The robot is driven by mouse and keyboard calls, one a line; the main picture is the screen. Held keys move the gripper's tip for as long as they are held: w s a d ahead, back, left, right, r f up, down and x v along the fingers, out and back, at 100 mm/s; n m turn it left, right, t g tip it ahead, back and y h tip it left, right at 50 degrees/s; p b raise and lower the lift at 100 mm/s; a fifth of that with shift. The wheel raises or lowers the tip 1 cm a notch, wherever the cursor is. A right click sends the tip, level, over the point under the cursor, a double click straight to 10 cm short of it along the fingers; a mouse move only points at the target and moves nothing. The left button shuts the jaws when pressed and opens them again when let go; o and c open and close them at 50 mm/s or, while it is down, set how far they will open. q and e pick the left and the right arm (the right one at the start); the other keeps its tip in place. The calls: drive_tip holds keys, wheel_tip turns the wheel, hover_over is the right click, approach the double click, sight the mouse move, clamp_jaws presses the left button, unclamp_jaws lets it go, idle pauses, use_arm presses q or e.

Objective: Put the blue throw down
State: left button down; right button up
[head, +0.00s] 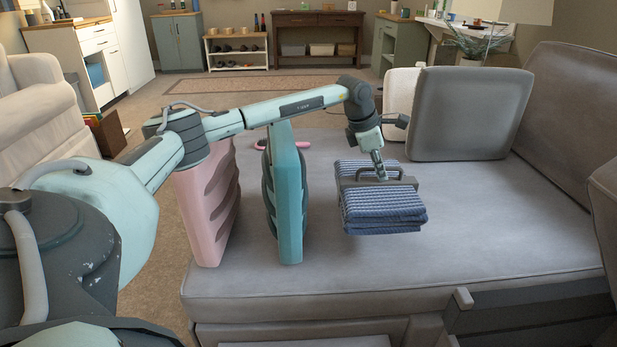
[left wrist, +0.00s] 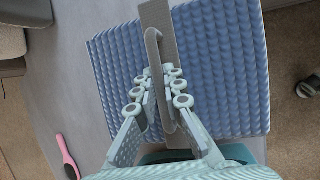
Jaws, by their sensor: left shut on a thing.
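The blue throw (head: 384,213) is a folded, ribbed bundle with a grey band and handle (head: 372,173) on top. In the head view it is over the grey sofa seat (head: 480,230), right of the middle; I cannot tell whether its underside touches the seat. My left gripper (head: 380,174) reaches down onto it from above and is shut on the handle. In the left wrist view the throw (left wrist: 225,70) fills the middle, and the fingers (left wrist: 160,88) close around the handle bar (left wrist: 158,70). My right gripper is not in view.
A teal slab (head: 290,200) and a pink slab (head: 205,215) stand upright on the seat, left of the throw. A pink-handled item (head: 302,145) lies behind the teal slab. A grey cushion (head: 470,112) stands at the back. The seat right of the throw is clear.

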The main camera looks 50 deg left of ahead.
sight(377, 181)
use_arm(q)
wheel_tip(377, 181, down, 4)
drive_tip(key=shift+w+a, duration=0.1)
drive_tip(key=shift+a, duration=0.05)
wheel_tip(377, 181, down, 6)
drive_tip(key=shift+r+b, duration=0.2)
drive_tip(key=shift+b, duration=0.3)
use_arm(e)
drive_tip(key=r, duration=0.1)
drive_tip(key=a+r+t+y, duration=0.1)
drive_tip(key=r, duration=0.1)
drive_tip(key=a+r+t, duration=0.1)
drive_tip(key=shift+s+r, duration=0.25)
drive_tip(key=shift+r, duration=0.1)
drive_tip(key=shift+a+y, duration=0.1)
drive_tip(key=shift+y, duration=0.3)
use_arm(q)
drive_tip(key=c, duration=2.1)
unclamp_jaws()
drive_tip(key=shift+f, duration=0.15)
drive_tip(key=o, duration=0.5)
drive_tip(key=shift+c, duration=0.2)
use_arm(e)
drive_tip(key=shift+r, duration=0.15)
